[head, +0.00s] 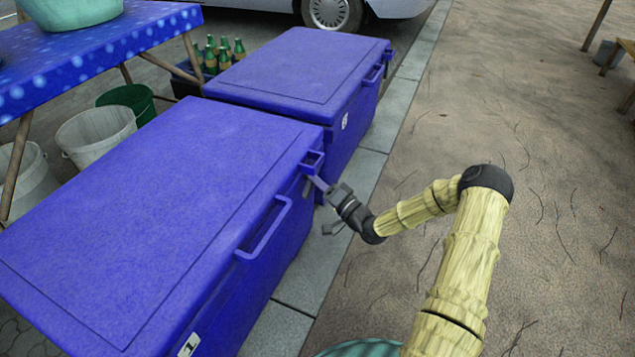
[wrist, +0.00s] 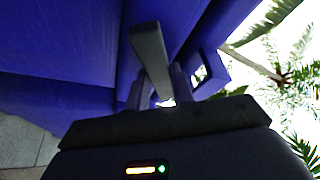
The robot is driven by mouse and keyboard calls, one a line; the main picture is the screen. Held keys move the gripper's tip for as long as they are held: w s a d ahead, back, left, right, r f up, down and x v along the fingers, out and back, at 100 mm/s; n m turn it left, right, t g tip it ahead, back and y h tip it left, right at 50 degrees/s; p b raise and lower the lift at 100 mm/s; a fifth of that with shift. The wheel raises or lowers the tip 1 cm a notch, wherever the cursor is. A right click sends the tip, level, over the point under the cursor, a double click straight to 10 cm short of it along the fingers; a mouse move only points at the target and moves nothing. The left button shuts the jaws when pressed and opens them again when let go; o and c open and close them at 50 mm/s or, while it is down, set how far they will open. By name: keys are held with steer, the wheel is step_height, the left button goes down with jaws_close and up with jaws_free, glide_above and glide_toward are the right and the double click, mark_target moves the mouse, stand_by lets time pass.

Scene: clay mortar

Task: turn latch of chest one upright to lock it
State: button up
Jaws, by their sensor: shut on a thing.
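Chest one (head: 150,215) is the near blue chest, with its lid shut and a label reading 1 (head: 189,345) on its front. My gripper (head: 322,186) is at the far end of its front, just below the lid rim. In the wrist view my gripper (wrist: 158,88) is shut on the grey latch (wrist: 149,52), a flat bar passing between the fingers. The bar looks tilted in that view; its true angle to the chest I cannot tell. In the head view the latch is small and partly hidden by the fingers.
A second blue chest (head: 300,75) stands just behind chest one. A blue handle (head: 264,230) juts from chest one's front, left of my gripper. Buckets (head: 97,135), a crate of green bottles (head: 215,55) and a table (head: 90,50) stand to the left.

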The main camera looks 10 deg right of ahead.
steer(key=n+g+y, duration=0.1)
steer(key=n+y, duration=0.1)
steer(key=n, duration=0.3)
steer(key=n+g+y+b, duration=0.1)
steer(key=n+y, duration=0.1)
steer(key=n, duration=0.3)
steer(key=n+g+y+b, duration=0.1)
steer(key=n+y, duration=0.1)
steer(key=n, duration=0.3)
steer(key=shift+w+d+f+n+g, duration=0.15)
steer(key=shift+f+n+g, duration=0.15)
steer(key=shift+n, duration=0.1)
steer(key=o, duration=1)
steer(key=shift+r, duration=0.1)
steer(key=p+v, duration=0.3)
steer(key=v, duration=0.5)
steer(key=p+v, duration=0.3)
steer(key=v, duration=0.6)
steer(key=shift+w+d+f, duration=0.1)
steer(key=shift+d+f, duration=0.1)
steer(key=shift+f, duration=0.15)
